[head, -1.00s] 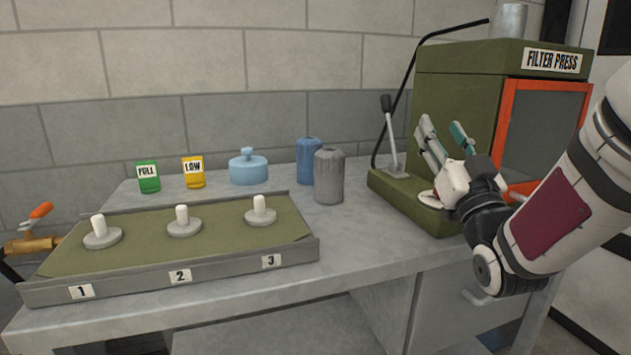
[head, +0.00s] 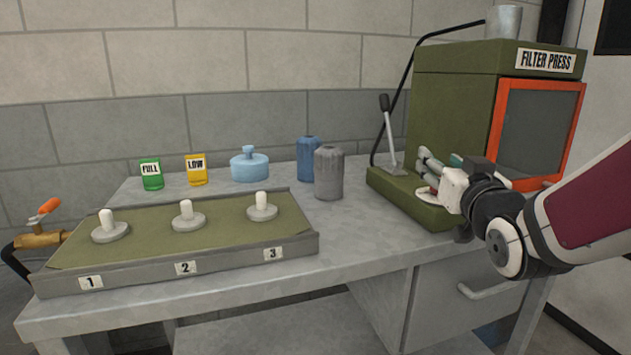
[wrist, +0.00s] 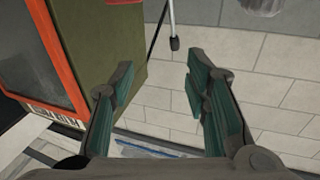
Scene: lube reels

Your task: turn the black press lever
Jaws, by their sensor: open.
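The black press lever (head: 388,138) stands on the green base ledge of the filter press (head: 452,110), left of the press body. It has a thin grey shaft, a black knob on top and a light plate at its foot, and leans slightly. My gripper (head: 438,158) is open and empty, low over the ledge to the right of the lever and apart from it. The wrist view looks inverted. There the lever (wrist: 174,42) hangs from the top edge beyond the open fingertips (wrist: 158,78), knob down, its foot out of view.
The press's orange-framed window (head: 540,125) is right of my gripper. A black hose (head: 405,75) arches behind the lever. Grey (head: 328,173) and blue (head: 307,160) canisters stand to its left. A tray with several pegs (head: 190,240) fills the left front.

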